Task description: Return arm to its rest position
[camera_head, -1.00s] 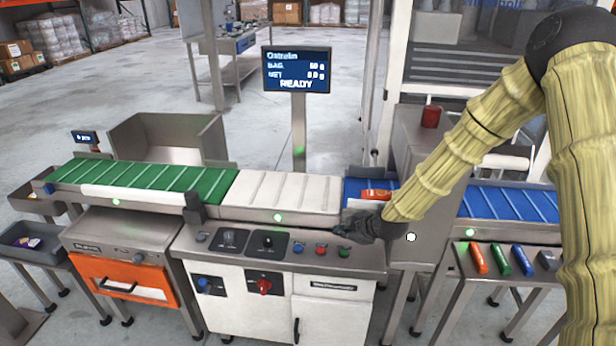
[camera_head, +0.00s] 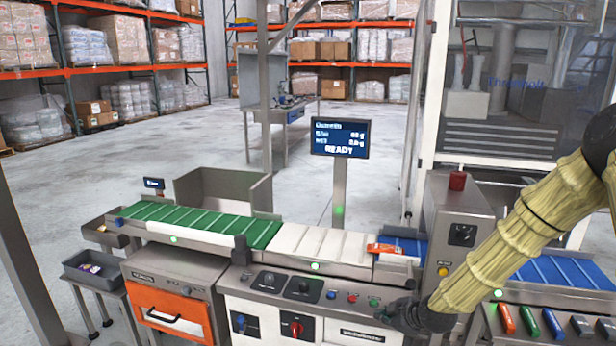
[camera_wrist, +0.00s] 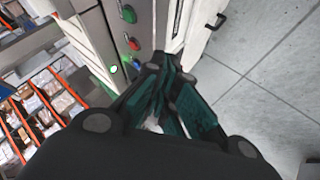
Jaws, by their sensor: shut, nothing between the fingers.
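My arm, in a yellowish sleeve, comes in from the right in the head view. My gripper (camera_head: 392,316) is at the front edge of the control cabinet (camera_head: 262,322), below and right of its buttons. In the wrist view my gripper (camera_wrist: 160,75) is shut with nothing between its dark green fingers. The cabinet's green, red and blue buttons (camera_wrist: 133,44) show just beyond the fingertips. I cannot tell whether the gripper touches the cabinet.
An orange packet (camera_head: 385,249) lies where the white belt (camera_head: 312,241) meets the blue belt (camera_head: 560,272). A metal housing (camera_head: 458,225) stands beside my forearm. A side table (camera_head: 540,345) holds several coloured items. Open floor (camera_wrist: 265,70) shows beside the cabinet.

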